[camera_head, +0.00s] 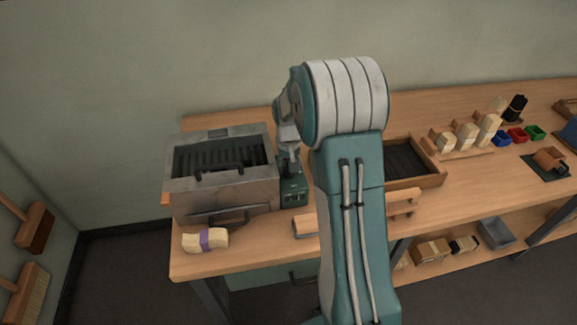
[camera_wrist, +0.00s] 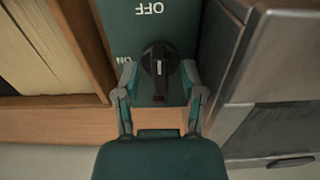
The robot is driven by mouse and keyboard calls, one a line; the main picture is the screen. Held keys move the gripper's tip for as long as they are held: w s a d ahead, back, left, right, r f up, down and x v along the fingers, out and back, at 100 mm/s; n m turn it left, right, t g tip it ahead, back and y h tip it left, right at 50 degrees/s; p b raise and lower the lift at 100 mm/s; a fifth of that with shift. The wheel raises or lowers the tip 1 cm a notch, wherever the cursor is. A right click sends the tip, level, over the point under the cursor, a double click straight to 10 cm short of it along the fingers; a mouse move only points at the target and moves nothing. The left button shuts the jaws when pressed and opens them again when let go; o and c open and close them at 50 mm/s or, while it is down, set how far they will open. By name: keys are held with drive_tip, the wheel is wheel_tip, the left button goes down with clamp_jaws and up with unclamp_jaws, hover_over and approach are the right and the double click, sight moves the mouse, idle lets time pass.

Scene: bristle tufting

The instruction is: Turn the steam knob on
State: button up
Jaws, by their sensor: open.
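The steam knob (camera_wrist: 158,57) is black and round, with a raised grip and a small pale mark. It sits on a teal panel (camera_wrist: 178,22) with upside-down OFF lettering above the knob and ON lettering at its left. My gripper (camera_wrist: 160,80) is open, with one finger on each side of the knob. I cannot tell whether the fingers touch it. In the head view the teal control box (camera_head: 293,193) stands right of the metal steamer (camera_head: 228,203); the knob is hidden there by my arm, and the gripper is mostly hidden too.
The metal steamer's side is close on the right of the wrist view, and a wooden frame (camera_wrist: 85,30) is close on the left. A purple-banded bristle bundle (camera_head: 205,239) lies at the bench's front left.

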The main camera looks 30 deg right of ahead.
clamp_jaws()
drive_tip(key=shift+n, duration=0.3)
drive_tip(key=n, duration=0.3)
drive_tip(key=shift+n, duration=0.4)
drive_tip(key=n, duration=0.4)
drive_tip(key=shift+n, duration=0.3)
drive_tip(key=n, duration=0.8)
drive_tip(key=shift+n, duration=0.6)
